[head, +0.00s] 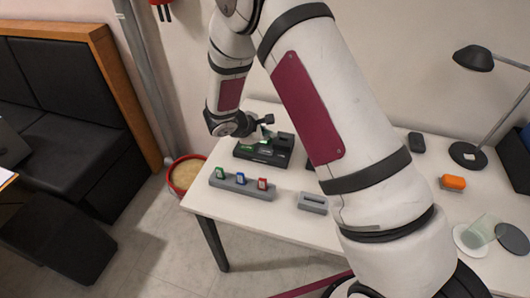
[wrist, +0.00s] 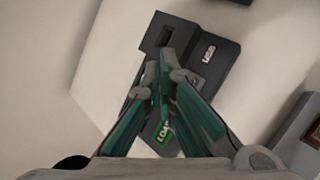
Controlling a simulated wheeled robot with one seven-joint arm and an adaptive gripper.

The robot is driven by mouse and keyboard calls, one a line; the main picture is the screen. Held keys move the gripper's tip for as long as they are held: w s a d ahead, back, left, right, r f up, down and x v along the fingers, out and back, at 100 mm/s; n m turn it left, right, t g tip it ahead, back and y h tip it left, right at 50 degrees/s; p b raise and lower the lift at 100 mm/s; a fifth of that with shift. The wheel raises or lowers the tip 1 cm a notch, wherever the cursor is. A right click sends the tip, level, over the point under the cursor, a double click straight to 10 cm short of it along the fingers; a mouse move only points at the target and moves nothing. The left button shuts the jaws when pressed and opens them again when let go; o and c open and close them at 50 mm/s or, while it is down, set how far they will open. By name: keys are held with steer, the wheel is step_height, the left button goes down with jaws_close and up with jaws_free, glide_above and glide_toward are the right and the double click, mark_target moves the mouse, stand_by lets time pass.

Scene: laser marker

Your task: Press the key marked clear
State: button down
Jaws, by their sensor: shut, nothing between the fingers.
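The dark laser marker (head: 277,158) stands near the back of the white table in the head view. It also shows in the wrist view (wrist: 222,70), with a slot at its upper end and a white label beside it. My gripper (wrist: 168,62) is shut and empty, its fingertips together over the marker. In the head view my gripper (head: 267,134) is at the marker's top. A green key reading LOAD (wrist: 164,132) shows between the fingers. A grey key (wrist: 197,82) is partly hidden beside the right fingertip. I cannot read a clear marking, nor tell whether the fingertips touch anything.
A grey rack (head: 240,188) with green, blue and red pieces and a grey slotted block (head: 313,203) stand in front of the marker. A lamp (head: 468,155), an orange object (head: 453,182) and a clear cup (head: 482,230) are at the right. A red-rimmed bin (head: 186,174) stands left of the table.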

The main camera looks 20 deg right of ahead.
mark_target(267, 153)
steer(key=shift+f+b, duration=1)
steer(key=shift+f, duration=1.2)
steer(key=shift+f+b, duration=0.35)
steer(key=shift+f, duration=0.05)
steer(key=shift+f+b, duration=0.3)
steer(key=shift+f, duration=0.1)
steer(key=shift+r, duration=0.15)
stand_by(0.5)
steer(key=shift+r+p, duration=0.35)
steer(key=shift+r, duration=0.35)
steer(key=shift+r, duration=0.1)
steer(key=shift+r+p, duration=1.1)
steer(key=shift+r, duration=1.3)
